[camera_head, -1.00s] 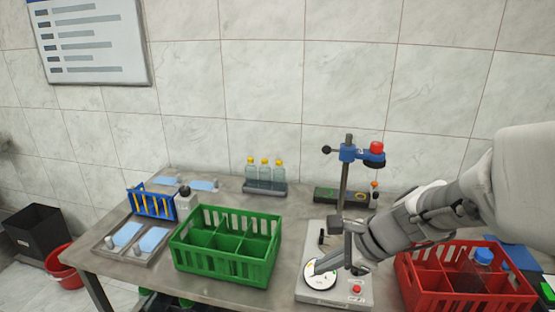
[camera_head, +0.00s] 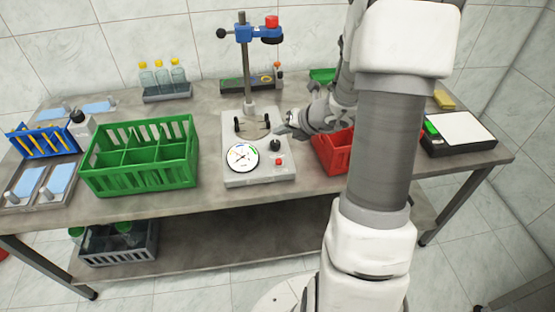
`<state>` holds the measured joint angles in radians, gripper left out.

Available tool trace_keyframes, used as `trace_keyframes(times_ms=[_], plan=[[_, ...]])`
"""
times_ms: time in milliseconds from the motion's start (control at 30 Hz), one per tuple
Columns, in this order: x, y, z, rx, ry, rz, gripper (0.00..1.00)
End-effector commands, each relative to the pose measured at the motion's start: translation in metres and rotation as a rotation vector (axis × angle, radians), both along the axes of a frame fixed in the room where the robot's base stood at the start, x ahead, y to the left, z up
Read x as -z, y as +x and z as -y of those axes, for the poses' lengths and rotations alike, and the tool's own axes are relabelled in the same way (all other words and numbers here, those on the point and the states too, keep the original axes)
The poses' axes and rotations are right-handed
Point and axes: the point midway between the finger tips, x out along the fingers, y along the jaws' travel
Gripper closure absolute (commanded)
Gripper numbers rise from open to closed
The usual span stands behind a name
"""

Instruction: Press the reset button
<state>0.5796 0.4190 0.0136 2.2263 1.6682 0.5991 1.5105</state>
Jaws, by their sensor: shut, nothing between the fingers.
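The pale grey machine base (camera_head: 232,180) stands on the table in the middle, carrying a post with a blue clamp (camera_head: 243,33). A small red button (camera_head: 279,162) sits at the base's front right, beside the round white dial (camera_head: 242,157). A black knob (camera_head: 275,145) stands just behind the button. A larger red cap (camera_head: 271,21) tops the clamp arm; no label is readable. My gripper (camera_head: 281,130) is shut and empty, pointing left. In the picture it is just above the black knob and apart from the red button; its exact height is unclear.
A green divided crate (camera_head: 140,183) stands left of the machine. A red crate (camera_head: 322,153) stands to its right, partly hidden by my arm. Bottles in a rack (camera_head: 167,94) stand behind. A black-and-white device (camera_head: 455,148) is at the right end. Bare tabletop lies in front.

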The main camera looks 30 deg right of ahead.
Motion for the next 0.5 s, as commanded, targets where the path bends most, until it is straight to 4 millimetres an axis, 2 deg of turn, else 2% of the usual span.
trace_keyframes(times_ms=[267, 500], plan=[[0.002, 0.000, -0.001, -0.004, -0.002, 0.001, 1.00], [0.019, 0.000, -0.001, -0.004, -0.002, 0.001, 1.00]])
